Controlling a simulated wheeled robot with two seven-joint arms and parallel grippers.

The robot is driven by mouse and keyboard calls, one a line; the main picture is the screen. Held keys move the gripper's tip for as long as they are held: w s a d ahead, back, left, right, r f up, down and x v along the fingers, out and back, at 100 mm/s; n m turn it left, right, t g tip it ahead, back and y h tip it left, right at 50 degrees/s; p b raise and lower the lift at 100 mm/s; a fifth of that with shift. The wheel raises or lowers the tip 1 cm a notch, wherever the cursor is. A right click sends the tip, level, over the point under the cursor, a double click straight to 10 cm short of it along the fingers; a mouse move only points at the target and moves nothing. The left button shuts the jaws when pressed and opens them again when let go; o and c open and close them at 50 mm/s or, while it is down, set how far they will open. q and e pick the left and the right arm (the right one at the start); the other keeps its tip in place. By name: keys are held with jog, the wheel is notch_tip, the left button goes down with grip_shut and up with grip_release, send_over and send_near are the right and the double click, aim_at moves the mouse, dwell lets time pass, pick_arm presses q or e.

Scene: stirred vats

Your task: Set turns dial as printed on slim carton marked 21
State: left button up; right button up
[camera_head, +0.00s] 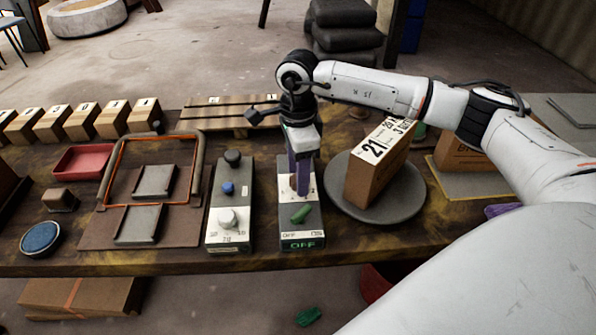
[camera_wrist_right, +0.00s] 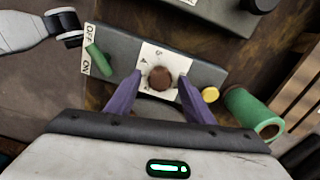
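The slim carton marked 21 (camera_head: 378,165) stands on a round grey plate (camera_head: 405,205), its numbered label facing up; smaller print is unreadable. The grey control box (camera_head: 287,215) has a white face, a green lever (camera_head: 301,214) and a panel reading OFF. In the right wrist view its brown dial (camera_wrist_right: 160,78) sits on a white scale plate, with marks too small to read. My right gripper (camera_wrist_right: 160,103) is over this dial, purple fingers apart on either side; contact is unclear.
Another control box (camera_head: 230,205) with black, blue and white knobs stands just left. A hinged frame (camera_head: 150,190), red tray (camera_head: 82,162) and numbered wooden blocks (camera_head: 85,120) lie farther left. A green cylinder (camera_wrist_right: 252,112) and a yellow knob (camera_wrist_right: 210,95) are near the dial.

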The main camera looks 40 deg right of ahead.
jog(key=c, duration=0.9)
jog(key=shift+c, duration=0.2)
jog(key=shift+m, duration=0.4)
jog(key=m, duration=0.3)
jog(key=shift+m, duration=2.5)
jog(key=o, duration=1)
jog(key=shift+o, duration=0.2)
